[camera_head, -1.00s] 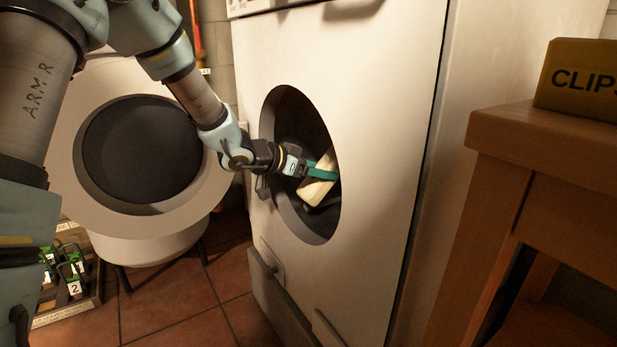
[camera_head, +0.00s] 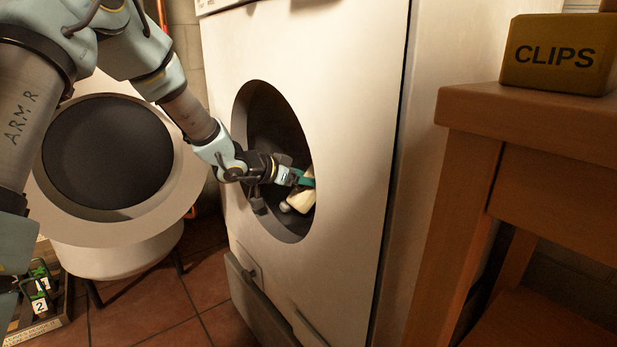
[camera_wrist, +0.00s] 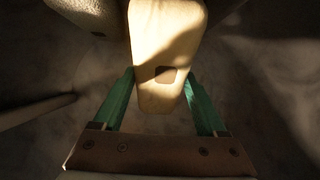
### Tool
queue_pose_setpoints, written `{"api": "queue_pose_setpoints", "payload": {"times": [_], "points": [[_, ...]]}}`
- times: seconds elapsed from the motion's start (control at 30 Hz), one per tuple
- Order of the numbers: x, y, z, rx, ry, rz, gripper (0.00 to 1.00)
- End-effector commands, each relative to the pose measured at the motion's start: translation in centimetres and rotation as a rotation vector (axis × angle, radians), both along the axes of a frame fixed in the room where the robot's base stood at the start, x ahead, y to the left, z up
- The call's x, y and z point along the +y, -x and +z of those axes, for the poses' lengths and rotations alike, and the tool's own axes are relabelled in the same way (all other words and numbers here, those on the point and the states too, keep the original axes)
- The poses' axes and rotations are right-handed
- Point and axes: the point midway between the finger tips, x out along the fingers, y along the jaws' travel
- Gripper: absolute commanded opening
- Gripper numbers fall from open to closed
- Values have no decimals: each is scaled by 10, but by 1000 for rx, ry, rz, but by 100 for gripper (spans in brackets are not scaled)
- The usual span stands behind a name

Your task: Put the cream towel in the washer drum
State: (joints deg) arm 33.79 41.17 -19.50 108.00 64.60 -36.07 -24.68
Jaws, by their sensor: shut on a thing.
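The cream towel (camera_head: 303,200) is a folded, rounded bundle inside the opening of the washer drum (camera_head: 268,112). My gripper (camera_head: 299,178) reaches through the round opening and is shut on the towel. In the wrist view, the towel (camera_wrist: 165,45) sits between the green fingers of my gripper (camera_wrist: 159,76), with a small dark square patch on its near end. The grey drum wall (camera_wrist: 250,75) surrounds it there. I cannot tell whether the towel touches the drum floor.
Another pale item (camera_wrist: 88,14) lies beside the towel in the drum. The washer's white front (camera_head: 345,150) surrounds the opening. A wooden table (camera_head: 530,115) with a yellow CLIPS box (camera_head: 560,75) stands right.

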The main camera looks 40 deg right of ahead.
Motion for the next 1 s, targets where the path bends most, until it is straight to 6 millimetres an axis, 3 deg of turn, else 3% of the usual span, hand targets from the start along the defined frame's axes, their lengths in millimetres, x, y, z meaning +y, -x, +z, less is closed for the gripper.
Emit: {"api": "queue_pose_setpoints", "payload": {"times": [0.13, 0.17, 0.37, 0.7, 1.0], "points": [[0, 0, 0, 0, 0, 0, 7], [0, 0, 0, 0, 0, 0, 78], [0, 0, 0, 0, 0, 0, 100], [6, -1, 4, 0, -1, 1, 100], [54, -4, 28, 0, -1, 3, 100]]}}
